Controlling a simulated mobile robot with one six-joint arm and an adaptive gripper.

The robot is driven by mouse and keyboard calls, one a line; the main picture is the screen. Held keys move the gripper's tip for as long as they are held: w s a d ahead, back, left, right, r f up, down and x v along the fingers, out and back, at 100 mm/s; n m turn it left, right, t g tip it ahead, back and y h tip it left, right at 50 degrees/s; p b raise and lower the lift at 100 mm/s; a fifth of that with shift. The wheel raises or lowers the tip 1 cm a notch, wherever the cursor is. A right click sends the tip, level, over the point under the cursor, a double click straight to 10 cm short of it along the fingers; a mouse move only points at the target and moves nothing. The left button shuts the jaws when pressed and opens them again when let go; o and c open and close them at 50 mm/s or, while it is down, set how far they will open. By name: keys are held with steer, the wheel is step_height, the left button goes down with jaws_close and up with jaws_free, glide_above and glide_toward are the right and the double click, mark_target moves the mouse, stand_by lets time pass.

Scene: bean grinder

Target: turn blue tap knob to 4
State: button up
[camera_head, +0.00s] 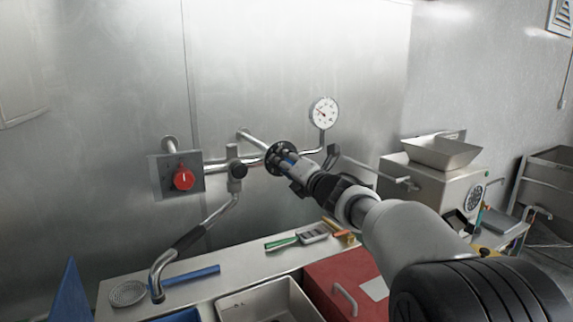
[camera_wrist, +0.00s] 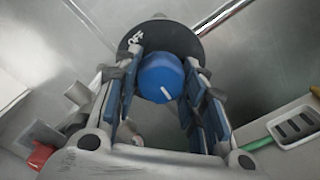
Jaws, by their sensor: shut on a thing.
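The blue tap knob (camera_wrist: 160,76) sits in front of a round black dial plate (camera_wrist: 185,38) in the wrist view. Its white pointer line points down and slightly right. "OFF" shows at the plate's upper left; other marks cannot be read. My gripper (camera_wrist: 161,88) has its blue-padded fingers on both sides of the knob, shut on it. In the head view my gripper (camera_head: 287,166) reaches up to the dial plate (camera_head: 271,158) on the wall pipe, mostly hiding the knob.
A red knob (camera_head: 183,179) on a square plate is at the left. A pressure gauge (camera_head: 323,113) stands above the pipe. A swivel spout (camera_head: 190,240) hangs over the counter. A red box (camera_head: 335,280) and a grinder (camera_head: 428,180) are at the right. A green-handled tool (camera_head: 281,243) lies below.

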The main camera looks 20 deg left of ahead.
steer(key=shift+n, duration=0.3)
steer(key=o, duration=1.1)
steer(key=v, duration=1.2)
